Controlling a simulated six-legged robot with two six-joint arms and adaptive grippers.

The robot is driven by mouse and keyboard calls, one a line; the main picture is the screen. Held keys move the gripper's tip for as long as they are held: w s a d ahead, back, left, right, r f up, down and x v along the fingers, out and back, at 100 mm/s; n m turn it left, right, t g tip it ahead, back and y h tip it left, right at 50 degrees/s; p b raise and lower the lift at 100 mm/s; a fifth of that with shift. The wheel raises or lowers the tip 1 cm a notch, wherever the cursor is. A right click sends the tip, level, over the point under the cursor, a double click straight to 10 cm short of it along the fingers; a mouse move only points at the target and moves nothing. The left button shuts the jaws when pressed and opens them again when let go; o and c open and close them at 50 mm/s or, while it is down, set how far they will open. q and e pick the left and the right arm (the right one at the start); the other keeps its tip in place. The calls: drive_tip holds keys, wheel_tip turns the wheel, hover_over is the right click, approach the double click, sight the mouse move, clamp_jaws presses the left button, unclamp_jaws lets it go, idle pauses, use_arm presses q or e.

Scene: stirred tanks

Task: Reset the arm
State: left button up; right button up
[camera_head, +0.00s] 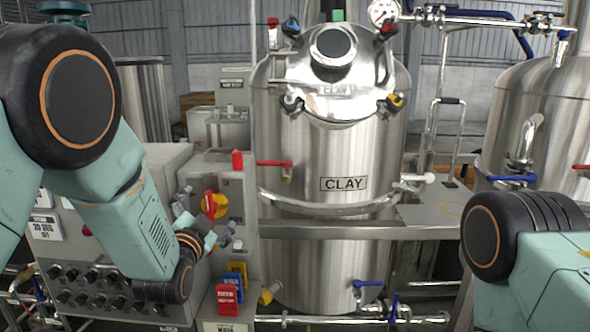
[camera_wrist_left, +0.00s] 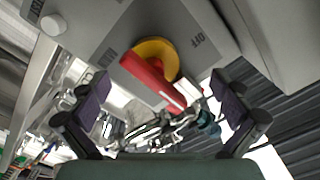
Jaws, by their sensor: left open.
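My left arm comes in from the left in the head view, bent downward. Its gripper (camera_head: 204,215) is at the front of a grey control box, close to a rotary switch with a red handle and yellow base (camera_head: 220,205). In the left wrist view the gripper (camera_wrist_left: 163,98) is open, its two dark finger pads apart. The red and yellow switch (camera_wrist_left: 155,75) shows between and beyond the fingers, with an OFF label beside it. Nothing is held. I cannot tell whether a finger touches the switch. My right arm shows at the right edge; its gripper is out of view.
A steel tank labelled CLAY (camera_head: 330,155) stands in the middle, with a red-handled valve (camera_head: 274,163) on its left. Another tank (camera_head: 540,110) is at the right. A knob panel (camera_head: 95,285) is at lower left.

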use_arm(q)
drive_tip(key=n, duration=0.2)
drive_tip(key=n+p, duration=0.1)
drive_tip(key=n, duration=0.1)
drive_tip(key=shift+w+a+f, duration=0.1)
drive_tip(key=shift+w+a, duration=0.05)
drive_tip(key=shift+f+n+p, duration=0.15)
drive_tip(key=shift+n+p, duration=0.7)
drive_tip(key=shift+n, duration=1.35)
